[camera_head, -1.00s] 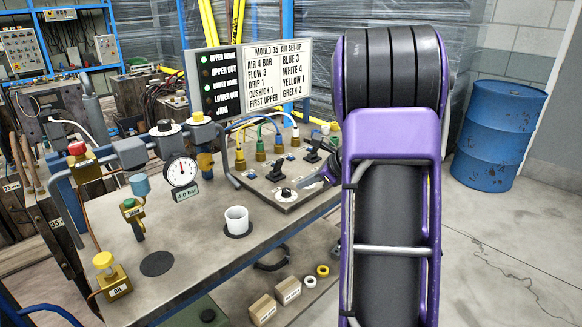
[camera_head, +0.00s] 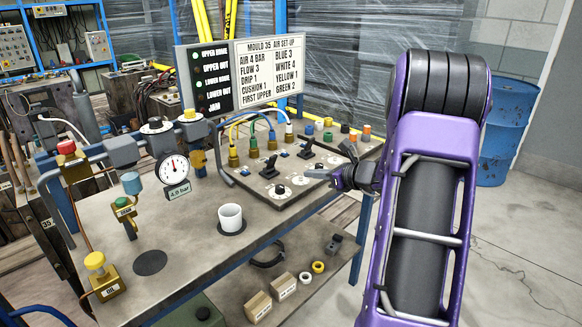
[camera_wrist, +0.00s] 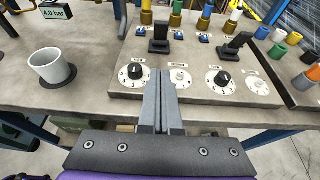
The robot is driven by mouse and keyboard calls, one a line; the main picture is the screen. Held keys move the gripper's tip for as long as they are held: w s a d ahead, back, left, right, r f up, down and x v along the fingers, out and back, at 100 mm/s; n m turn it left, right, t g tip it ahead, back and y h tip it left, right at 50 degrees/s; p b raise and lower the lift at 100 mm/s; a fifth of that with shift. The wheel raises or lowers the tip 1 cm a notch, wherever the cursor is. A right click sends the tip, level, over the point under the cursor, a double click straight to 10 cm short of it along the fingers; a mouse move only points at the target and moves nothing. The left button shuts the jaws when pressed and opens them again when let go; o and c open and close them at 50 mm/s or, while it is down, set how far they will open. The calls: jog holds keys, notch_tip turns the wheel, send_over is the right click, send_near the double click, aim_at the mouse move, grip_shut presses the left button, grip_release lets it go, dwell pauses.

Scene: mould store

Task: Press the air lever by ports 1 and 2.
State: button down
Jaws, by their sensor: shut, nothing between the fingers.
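The air panel (camera_head: 287,193) stands at the bench's right end. It carries two black levers: the left lever (camera_head: 269,167) is behind the left dial, nearest the yellow and green hoses, and the right lever (camera_head: 306,149) is nearest the blue and white hoses. I cannot read the port numbers. In the wrist view the left lever (camera_wrist: 160,36) and right lever (camera_wrist: 236,44) both stand up, beyond the dials. My gripper (camera_head: 312,174) is shut and empty. In the wrist view its tips (camera_wrist: 160,74) point between the left dial (camera_wrist: 137,75) and a small white knob (camera_wrist: 180,79), short of both levers.
A white cup (camera_head: 230,216) stands on the bench left of the panel. A gauge (camera_head: 173,168) reads about 4 bar. A sign (camera_head: 270,70) lists yellow 1, green 2, blue 3, white 4. Beyond the panel lie several coloured fittings (camera_head: 345,129). A blue barrel (camera_head: 507,128) stands right.

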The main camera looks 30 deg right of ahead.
send_near(273, 162)
jog(key=f, duration=0.1)
jog(key=w+f, duration=0.1)
jog(key=f, duration=0.1)
jog(key=w+f, duration=0.1)
jog(key=shift+a+f+b, duration=0.25)
jog(key=shift+a+b, duration=0.1)
jog(key=shift+b, duration=0.05)
jog(key=w, duration=0.1)
jog(key=w+r, duration=0.1)
jog(key=w+a, duration=0.1)
jog(key=shift+w+r, duration=0.1)
jog(key=shift+r, duration=0.25)
jog(key=shift+w, duration=0.15)
jog(key=shift+r+p, duration=0.25)
jog(key=shift+p, duration=0.3)
jog(key=shift+r+p, duration=0.15)
jog(key=shift+p, duration=0.25)
jog(key=shift+w+g, duration=0.1)
jog(key=shift+g, duration=0.2)
jog(key=shift+p, duration=0.4)
